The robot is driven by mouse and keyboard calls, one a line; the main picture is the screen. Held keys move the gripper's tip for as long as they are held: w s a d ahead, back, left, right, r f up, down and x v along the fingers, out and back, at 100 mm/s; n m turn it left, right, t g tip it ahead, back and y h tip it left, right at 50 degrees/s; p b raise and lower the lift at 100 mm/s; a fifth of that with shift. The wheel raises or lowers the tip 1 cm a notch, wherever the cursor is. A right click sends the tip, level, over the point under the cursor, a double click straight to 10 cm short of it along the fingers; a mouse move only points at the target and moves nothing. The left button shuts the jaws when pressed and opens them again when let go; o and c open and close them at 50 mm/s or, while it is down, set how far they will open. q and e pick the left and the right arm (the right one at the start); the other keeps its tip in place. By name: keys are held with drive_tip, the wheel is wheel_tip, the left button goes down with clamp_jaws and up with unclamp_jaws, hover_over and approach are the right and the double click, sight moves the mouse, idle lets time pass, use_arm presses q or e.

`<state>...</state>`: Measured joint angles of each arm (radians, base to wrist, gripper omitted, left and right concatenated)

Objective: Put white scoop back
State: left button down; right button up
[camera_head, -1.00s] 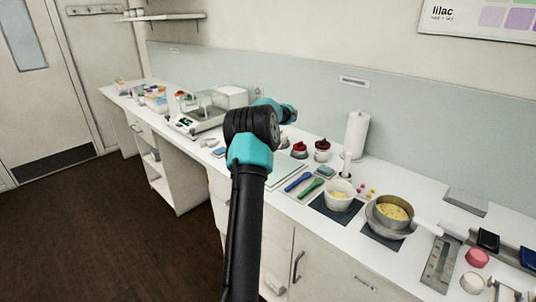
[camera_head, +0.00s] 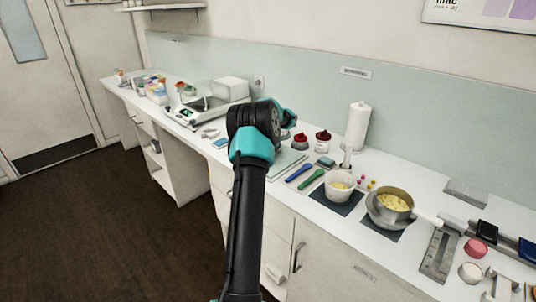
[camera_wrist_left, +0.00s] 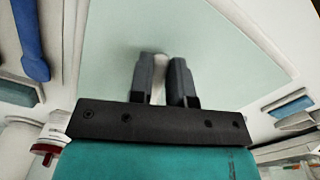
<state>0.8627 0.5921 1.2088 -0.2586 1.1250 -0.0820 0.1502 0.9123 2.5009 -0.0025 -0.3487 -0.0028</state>
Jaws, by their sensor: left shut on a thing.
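A white piece, which looks like part of the white scoop (camera_wrist_left: 159,76), shows between the two dark fingers of my left gripper (camera_wrist_left: 160,82) in the left wrist view. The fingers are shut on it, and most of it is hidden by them. Behind the fingers lies a pale green board (camera_wrist_left: 215,45); I cannot tell the height above it. In the head view my left arm reaches over the counter and hides its own fingers and the scoop. The board shows there (camera_head: 288,165) just right of the arm. My right gripper is not in view.
Right of the board lie a blue spoon (camera_head: 299,171) and a green spoon (camera_head: 311,180). Beyond are a white bowl (camera_head: 340,186) and a pan (camera_head: 390,205). Red-topped jars (camera_head: 322,142) and a paper roll (camera_head: 356,127) stand behind. A balance (camera_head: 205,103) stands at left.

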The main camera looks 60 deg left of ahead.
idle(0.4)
use_arm(q)
drive_tip(key=c, duration=1)
unclamp_jaws()
drive_tip(key=shift+r, duration=0.1)
drive_tip(key=r, duration=1.7)
drive_tip(key=shift+w+a+r, duration=0.1)
drive_tip(key=shift+w+a, duration=0.15)
